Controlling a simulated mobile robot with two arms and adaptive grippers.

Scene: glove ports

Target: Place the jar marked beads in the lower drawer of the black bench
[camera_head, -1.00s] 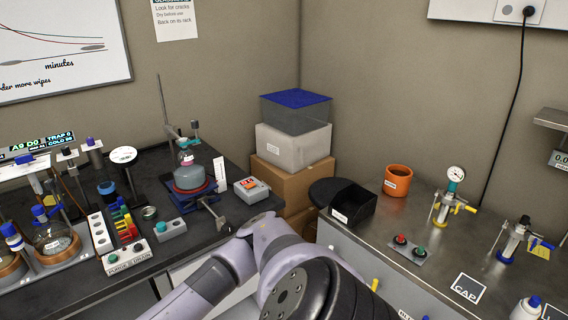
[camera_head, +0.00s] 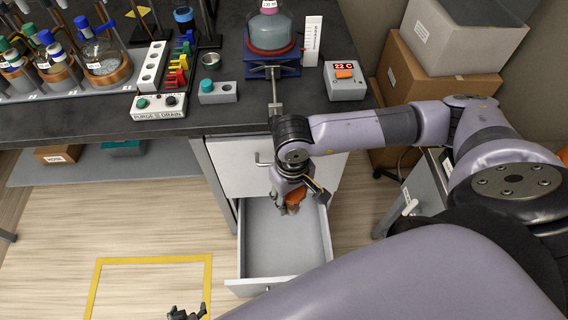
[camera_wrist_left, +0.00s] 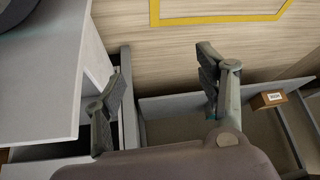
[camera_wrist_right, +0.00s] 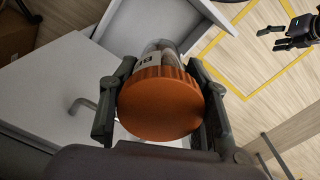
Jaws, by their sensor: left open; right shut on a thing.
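The jar (camera_wrist_right: 160,103) has an orange ribbed lid, with glass and a white label starting "BE" partly visible beyond it in the right wrist view. My right gripper (camera_head: 290,206) is shut on the jar, a finger on each side of the lid. In the head view they are over the back part of the open lower drawer (camera_head: 262,268); the jar's height above its floor is hard to tell. The drawer looks empty where visible. My left gripper (camera_head: 187,313) is open and empty, low at the bottom edge; it also shows in the right wrist view (camera_wrist_right: 293,36).
The shut upper drawer (camera_head: 235,165) with its handle is just behind the right gripper. The black bench top (camera_head: 105,122) holds glassware, a control box and a 22 C display unit (camera_head: 344,80). Cardboard boxes (camera_head: 425,85) stand at right. A yellow floor outline (camera_head: 150,259) lies left of the drawer.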

